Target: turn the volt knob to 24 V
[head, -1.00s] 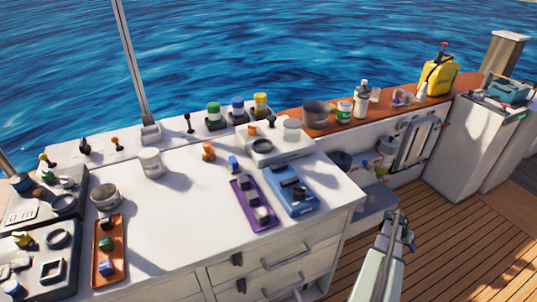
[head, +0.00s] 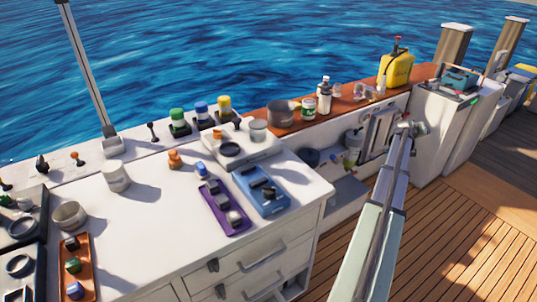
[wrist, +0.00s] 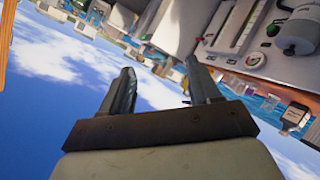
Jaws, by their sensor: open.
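My gripper (head: 411,129) is at the end of my raised arm in the head view, in front of the open white locker below the wooden ledge. In the wrist view my gripper (wrist: 163,85) has its two dark fingers spread apart, with only sky and far background between them. No knob with a readable volt marking can be made out in either view. A teal box (head: 458,80) with small coloured parts sits on the white cabinet at the right, too small to tell its controls.
A white counter (head: 150,225) holds a purple tray (head: 222,208), a blue tray (head: 262,190) and several coloured knobs and levers. A yellow can (head: 396,68) and bottles stand on the wooden ledge (head: 350,100). The deck (head: 450,230) at the right is clear.

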